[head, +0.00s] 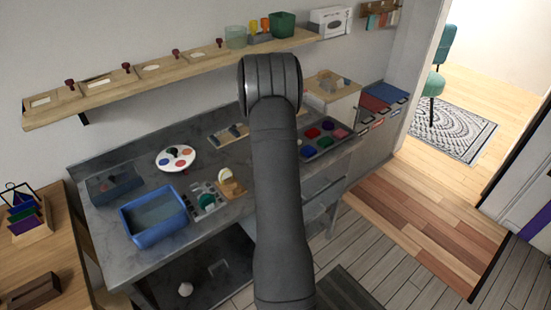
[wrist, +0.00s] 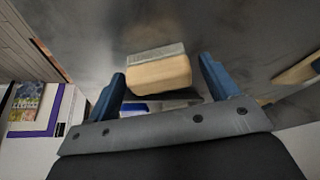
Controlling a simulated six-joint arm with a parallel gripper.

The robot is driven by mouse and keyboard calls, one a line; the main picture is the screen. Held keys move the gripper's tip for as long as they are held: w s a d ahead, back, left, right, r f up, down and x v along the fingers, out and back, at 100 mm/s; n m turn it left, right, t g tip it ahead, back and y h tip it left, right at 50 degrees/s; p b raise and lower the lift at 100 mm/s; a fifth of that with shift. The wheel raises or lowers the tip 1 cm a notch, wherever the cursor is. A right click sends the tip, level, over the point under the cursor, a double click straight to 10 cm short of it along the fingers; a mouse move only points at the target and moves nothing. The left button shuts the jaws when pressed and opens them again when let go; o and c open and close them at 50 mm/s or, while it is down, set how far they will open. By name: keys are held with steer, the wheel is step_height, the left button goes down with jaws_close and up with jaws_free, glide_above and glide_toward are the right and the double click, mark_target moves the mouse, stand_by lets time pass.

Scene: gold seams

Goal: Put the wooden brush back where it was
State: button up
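The wooden brush (wrist: 160,73), a pale wood block with a grey bristle strip along its far edge, shows in the wrist view over the grey worktop. My gripper (wrist: 161,68) has its two blue fingers on either side of the block. A narrow gap shows beside each finger, so the gripper looks open around the brush and not closed on it. Whether the brush touches the worktop I cannot tell. In the head view my arm hides the gripper, and I cannot make out the brush.
The grey worktop (head: 105,229) bears a blue tub (head: 156,217), a round paint palette (head: 176,158), a dark box (head: 114,184) and a tray of coloured pots (head: 325,137). A wooden shelf (head: 200,67) runs above. A wooden piece (wrist: 296,70) lies right in the wrist view.

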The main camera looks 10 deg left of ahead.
steer(key=shift+r, duration=0.1)
steer(key=v, duration=1.2)
steer(key=x, duration=1.2)
steer(key=shift+r, duration=1.3)
